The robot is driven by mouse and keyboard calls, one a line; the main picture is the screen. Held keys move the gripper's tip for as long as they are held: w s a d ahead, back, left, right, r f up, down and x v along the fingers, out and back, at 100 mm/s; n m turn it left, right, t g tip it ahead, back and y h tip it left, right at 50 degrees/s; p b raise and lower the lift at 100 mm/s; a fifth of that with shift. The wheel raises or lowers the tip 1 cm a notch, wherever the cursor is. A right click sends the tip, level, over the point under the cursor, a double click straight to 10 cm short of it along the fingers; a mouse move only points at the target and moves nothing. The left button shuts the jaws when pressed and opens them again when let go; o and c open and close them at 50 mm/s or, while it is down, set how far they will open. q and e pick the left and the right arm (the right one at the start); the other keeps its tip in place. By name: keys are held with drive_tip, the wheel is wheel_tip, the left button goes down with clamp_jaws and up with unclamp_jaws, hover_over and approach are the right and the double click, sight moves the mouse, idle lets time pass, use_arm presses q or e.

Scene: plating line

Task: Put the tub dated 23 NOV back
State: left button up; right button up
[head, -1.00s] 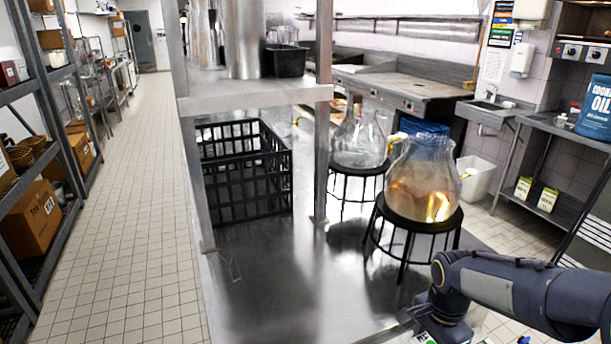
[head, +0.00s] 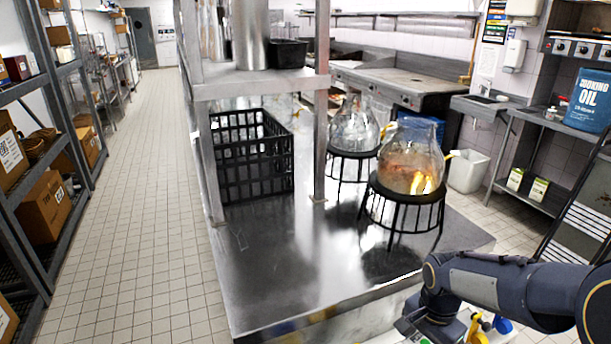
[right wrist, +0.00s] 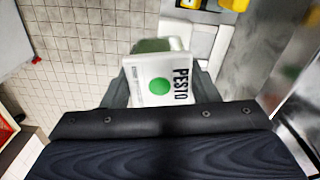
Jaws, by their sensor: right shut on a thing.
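A white tub with a green dot and the word PESTO (right wrist: 180,84) shows in the right wrist view. My right gripper (right wrist: 158,88) is shut on it, one finger on each side. A date on the tub is not legible. In the head view my right arm comes in from the right, and the gripper (head: 424,334) is low at the bottom edge, beyond the counter's front edge. The tub is hard to make out there. My left gripper is not in view.
A steel counter (head: 290,270) fills the middle, with a black crate (head: 250,165) and two glass vessels (head: 411,155) (head: 353,130) on black stands. Shelving with cartons (head: 45,208) lines the left aisle. A blue cooking oil container (head: 590,102) stands at right.

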drive_tip(key=shift+w+a+f+n, duration=0.15)
drive_tip(key=shift+a+f+n, duration=0.15)
drive_tip(key=shift+f+n, duration=0.6)
drive_tip(key=w+a+f+n+b, duration=0.2)
drive_tip(key=a+f+n+b, duration=0.1)
drive_tip(key=f+n, duration=0.6)
wheel_tip(320, 180, down, 2)
drive_tip(key=shift+w+a+f+n+b, duration=0.15)
drive_tip(key=shift+w+f+n+b, duration=0.15)
drive_tip(key=shift+b, duration=0.3)
drive_tip(key=shift+r, duration=0.1)
